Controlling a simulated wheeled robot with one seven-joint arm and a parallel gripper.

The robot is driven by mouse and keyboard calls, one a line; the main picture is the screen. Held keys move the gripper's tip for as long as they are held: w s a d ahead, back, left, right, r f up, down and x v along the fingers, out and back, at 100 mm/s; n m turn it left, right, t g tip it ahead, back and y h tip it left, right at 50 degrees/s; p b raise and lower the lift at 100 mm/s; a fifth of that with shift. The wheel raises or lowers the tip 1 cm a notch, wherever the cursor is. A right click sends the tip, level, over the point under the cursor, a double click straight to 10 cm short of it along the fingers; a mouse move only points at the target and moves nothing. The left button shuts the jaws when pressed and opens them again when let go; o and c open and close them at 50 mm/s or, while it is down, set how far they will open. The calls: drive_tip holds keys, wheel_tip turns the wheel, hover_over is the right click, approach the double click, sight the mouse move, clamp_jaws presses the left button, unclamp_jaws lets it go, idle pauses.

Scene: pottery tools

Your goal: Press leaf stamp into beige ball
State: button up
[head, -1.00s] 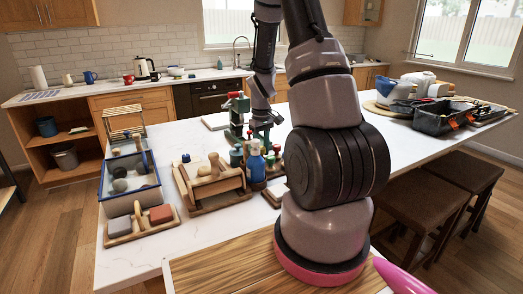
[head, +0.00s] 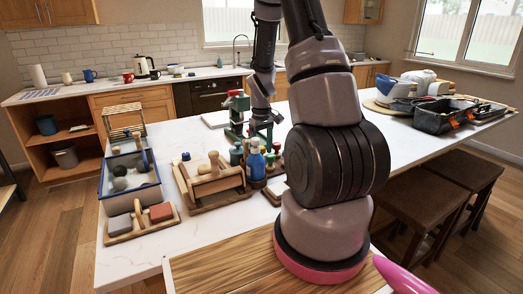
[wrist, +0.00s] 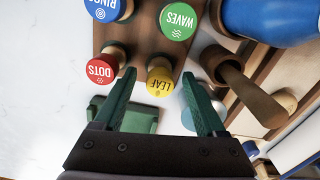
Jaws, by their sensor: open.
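The leaf stamp, with a yellow cap marked LEAF (wrist: 160,84), stands in a wooden rack (wrist: 135,48) in the wrist view. My gripper (wrist: 158,76) is open, with its green fingers on either side of the leaf stamp, not shut on it. In the head view my gripper (head: 262,128) is small, among the stamps and bottles in the middle of the counter. A blue-rimmed bin (head: 104,190) at the left holds several ball-like lumps; I cannot tell which is the beige ball.
Red DOTS (wrist: 101,70), green WAVES (wrist: 178,21) and blue RINGS (wrist: 102,7) stamps stand close by. A wooden tool caddy (head: 212,190) and a blue bottle (head: 256,163) stand near my gripper. The counter's front left (head: 140,262) is clear.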

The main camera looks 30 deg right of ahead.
wheel_tip(320, 180, up, 11)
drive_tip(key=shift+f, duration=0.15)
